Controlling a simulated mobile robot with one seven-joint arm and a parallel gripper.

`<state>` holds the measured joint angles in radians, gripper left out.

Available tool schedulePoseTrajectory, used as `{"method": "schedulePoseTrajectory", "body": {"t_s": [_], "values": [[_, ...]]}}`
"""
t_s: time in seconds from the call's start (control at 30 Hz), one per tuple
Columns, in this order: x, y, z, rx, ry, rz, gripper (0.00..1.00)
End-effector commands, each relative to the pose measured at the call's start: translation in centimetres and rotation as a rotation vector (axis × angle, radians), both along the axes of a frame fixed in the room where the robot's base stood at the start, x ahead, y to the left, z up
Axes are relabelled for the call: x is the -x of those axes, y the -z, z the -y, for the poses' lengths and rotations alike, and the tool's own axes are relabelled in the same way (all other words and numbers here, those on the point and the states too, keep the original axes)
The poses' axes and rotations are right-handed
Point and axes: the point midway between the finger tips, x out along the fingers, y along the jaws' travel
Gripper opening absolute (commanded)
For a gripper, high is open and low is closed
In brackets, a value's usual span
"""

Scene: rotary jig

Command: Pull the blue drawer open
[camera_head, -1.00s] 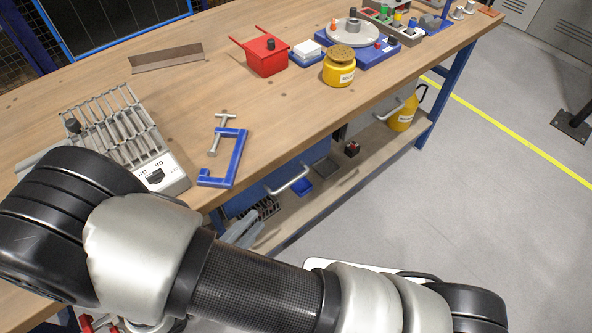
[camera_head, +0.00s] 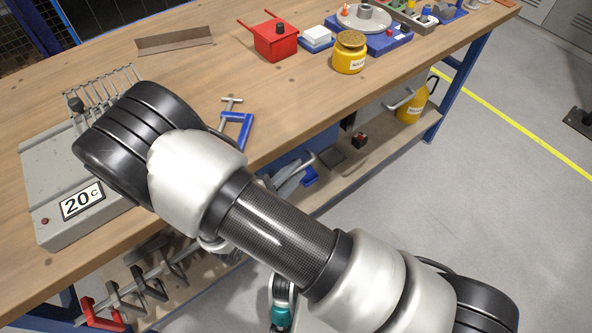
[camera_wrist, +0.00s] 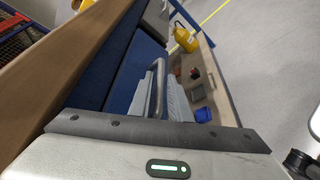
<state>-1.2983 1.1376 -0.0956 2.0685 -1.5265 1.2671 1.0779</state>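The blue drawer (camera_head: 296,154) sits under the workbench top, partly hidden by my arm in the head view. Its front (camera_wrist: 133,78) fills the left middle of the wrist view and looks shut. A grey bar handle (camera_wrist: 158,78) stands out from the front; its far end (camera_head: 328,161) shows in the head view. My gripper (camera_wrist: 159,103) is open, with one pale finger on each side of the handle. It also shows at the drawer in the head view (camera_head: 289,181). Whether either finger touches the bar is hard to tell.
The wooden bench top (camera_head: 210,75) overhangs the drawer. A lower shelf (camera_head: 375,140) holds a yellow container (camera_head: 412,106) and a small blue bin (camera_head: 309,177). A blue clamp (camera_head: 236,130) lies near the bench edge. The floor (camera_head: 480,220) in front is clear.

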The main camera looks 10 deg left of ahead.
Motion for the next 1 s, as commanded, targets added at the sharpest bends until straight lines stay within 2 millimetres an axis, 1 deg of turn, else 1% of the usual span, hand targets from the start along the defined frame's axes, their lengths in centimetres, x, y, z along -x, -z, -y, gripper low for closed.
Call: {"method": "schedulePoseTrajectory", "body": {"t_s": [0.13,0.37,0.4,0.5,1.0], "values": [[-0.72,0.19,0.29,-0.001,0.0,-0.001,0.17],[-0.8,0.19,0.32,-0.001,0.0,-0.001,0.17],[-0.79,0.18,0.31,-0.001,0.0,-0.001,0.15],[-0.79,0.17,0.3,0.0,-0.001,0.0,0.0],[-0.49,0.25,0.55,0.001,-0.001,-0.002,0.0]]}}
